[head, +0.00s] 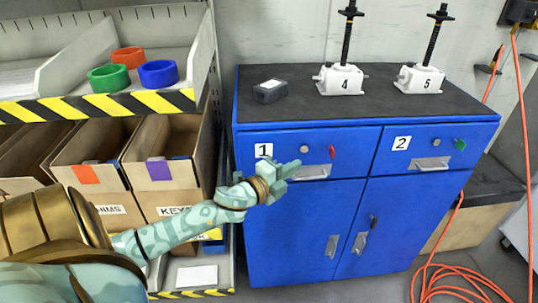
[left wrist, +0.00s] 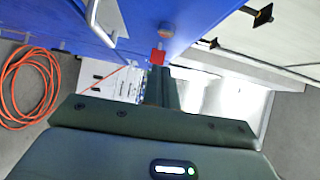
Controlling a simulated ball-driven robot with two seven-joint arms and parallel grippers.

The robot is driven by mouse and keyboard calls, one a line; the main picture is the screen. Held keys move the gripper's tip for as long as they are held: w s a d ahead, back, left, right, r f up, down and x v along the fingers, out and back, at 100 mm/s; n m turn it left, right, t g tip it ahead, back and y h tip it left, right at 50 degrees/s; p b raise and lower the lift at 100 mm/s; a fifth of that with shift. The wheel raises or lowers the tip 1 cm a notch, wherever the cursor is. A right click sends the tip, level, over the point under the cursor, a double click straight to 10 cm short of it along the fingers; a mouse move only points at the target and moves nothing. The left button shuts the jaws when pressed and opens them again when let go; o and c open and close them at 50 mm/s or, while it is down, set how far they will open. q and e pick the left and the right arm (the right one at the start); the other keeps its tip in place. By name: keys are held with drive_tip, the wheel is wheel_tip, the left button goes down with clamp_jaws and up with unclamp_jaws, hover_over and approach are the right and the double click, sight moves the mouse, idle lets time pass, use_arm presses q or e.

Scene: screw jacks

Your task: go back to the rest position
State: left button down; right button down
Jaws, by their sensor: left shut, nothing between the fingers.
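My left arm reaches in from the left in the head view. Its gripper (head: 288,170) is in front of drawer 1 of the blue cabinet (head: 290,230), left of the drawer's handle (head: 312,173). In the left wrist view the fingers (left wrist: 160,88) are shut together with nothing between them. A red tag (head: 332,152) hangs at the right of drawer 1; a red piece (left wrist: 157,57) also shows just beyond the fingertips in the left wrist view. Whether they touch it I cannot tell. Both drawers look shut. My right gripper is not in view.
Two white screw jacks, 4 (head: 341,79) and 5 (head: 419,78), and a dark box (head: 269,91) stand on the cabinet top. A shelf rack with cardboard bins (head: 165,175) and coloured rings (head: 158,73) is at left. An orange hose (head: 455,270) lies on the floor at right.

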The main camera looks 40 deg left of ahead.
use_arm(q)
drive_tip(key=s, duration=0.8)
drive_tip(key=shift+a+p, duration=0.25)
drive_tip(key=shift+p, duration=0.15)
drive_tip(key=shift+w, duration=0.1)
drive_tip(key=s+a+f+n+g+y, duration=0.2)
drive_tip(key=s+a+f+n+g, duration=0.15)
drive_tip(key=f, duration=0.65)
drive_tip(key=s+a+f+n+g+y, duration=0.1)
drive_tip(key=s+a+f+n+g, duration=0.2)
drive_tip(key=f, duration=0.7)
drive_tip(key=s+f+n+g+y, duration=0.1)
drive_tip(key=s+f+n+g, duration=0.25)
drive_tip(key=s+f, duration=0.65)
drive_tip(key=s+d+f+n+g, duration=0.2)
drive_tip(key=s+d+f, duration=0.1)
drive_tip(key=s+f, duration=0.5)
drive_tip(key=s+d+f+n+g, duration=0.2)
drive_tip(key=s+d+f, duration=0.1)
drive_tip(key=s+f, duration=0.45)
drive_tip(key=s+d+f+n+g+h, duration=0.1)
drive_tip(key=s+d+f+g+h, duration=0.1)
drive_tip(key=s+d, duration=1)
drive_tip(key=shift+s+d+f+g, duration=0.2)
drive_tip(key=shift+s+f+g, duration=0.7)
drive_tip(key=shift+s+f, duration=0.1)
